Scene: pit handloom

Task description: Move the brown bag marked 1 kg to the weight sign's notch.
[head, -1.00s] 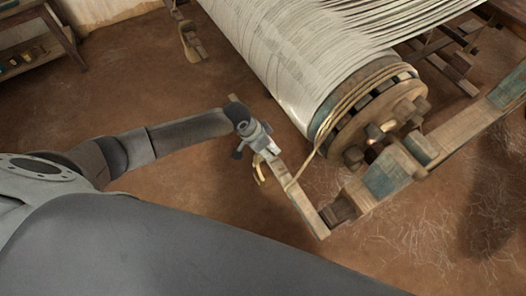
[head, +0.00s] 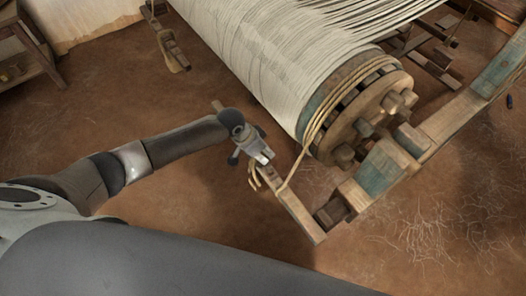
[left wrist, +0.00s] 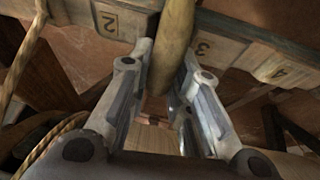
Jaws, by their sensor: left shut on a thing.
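My left gripper (head: 264,157) is at the wooden bar (head: 297,212) beside the cloth roller. In the left wrist view its two fingers (left wrist: 167,75) flank a thick tan, tapering thing (left wrist: 172,42) and are shut on it. I cannot tell if this is part of the brown bag; no 1 kg mark shows. A tan cord-like piece (head: 252,176) hangs just below the gripper in the head view. No weight sign can be made out. My right gripper is out of view.
The loom's roller (head: 318,100) with pale warp lies behind the bar. A rope (head: 309,145) runs from its end down to the bar. A blue-painted wooden block (head: 380,172) stands on the right-hand frame. Bare earth floor (head: 130,235) is open on the left.

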